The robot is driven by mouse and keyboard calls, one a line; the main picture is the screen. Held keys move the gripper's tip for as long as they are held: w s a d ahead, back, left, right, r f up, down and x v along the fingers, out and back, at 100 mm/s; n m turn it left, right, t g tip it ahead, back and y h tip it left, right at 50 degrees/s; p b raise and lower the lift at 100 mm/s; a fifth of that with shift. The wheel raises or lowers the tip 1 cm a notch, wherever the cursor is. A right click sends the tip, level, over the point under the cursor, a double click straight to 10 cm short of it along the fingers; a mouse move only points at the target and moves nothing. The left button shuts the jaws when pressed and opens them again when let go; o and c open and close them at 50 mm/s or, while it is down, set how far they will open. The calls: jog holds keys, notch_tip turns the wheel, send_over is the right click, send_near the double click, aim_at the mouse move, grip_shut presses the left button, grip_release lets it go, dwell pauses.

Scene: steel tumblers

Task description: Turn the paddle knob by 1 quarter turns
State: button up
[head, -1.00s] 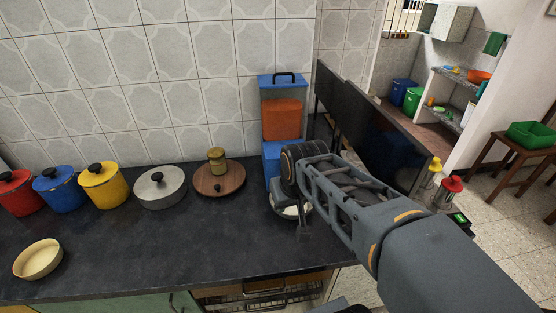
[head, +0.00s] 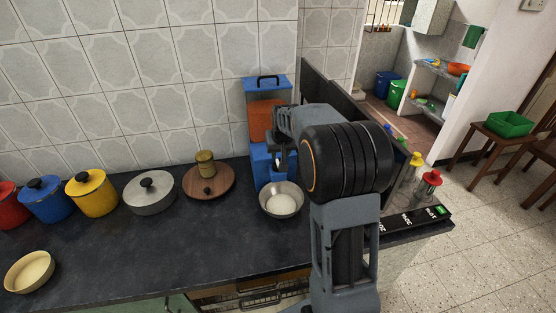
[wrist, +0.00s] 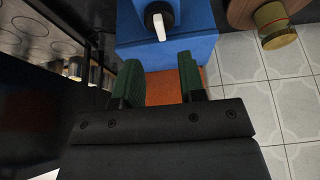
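The paddle knob (wrist: 158,21) is a dark round boss with a white paddle on the blue lower front of a dispenser (wrist: 200,48). In the wrist view its paddle runs nearly up and down the picture. My gripper (wrist: 160,68) is open, with its two green-padded fingers apart and nothing between them. The knob lies beyond the fingertips, not between them. In the head view the dispenser (head: 267,84) has a blue lid and an orange middle.
A steel bowl (head: 281,200) with white contents stands below the dispenser's front. A wooden board (head: 222,184) with a brown jar stands left of it, then a grey lidded pot (head: 150,193). A dark panel (head: 325,100) stands at the right.

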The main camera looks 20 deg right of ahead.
aim_at(278, 162)
jog(key=p+x, duration=0.1)
jog(key=x, duration=0.5)
jog(key=shift+w+f, duration=0.2)
jog(key=shift+f, duration=0.2)
jog(key=shift+c, duration=0.2)
grip_shut()
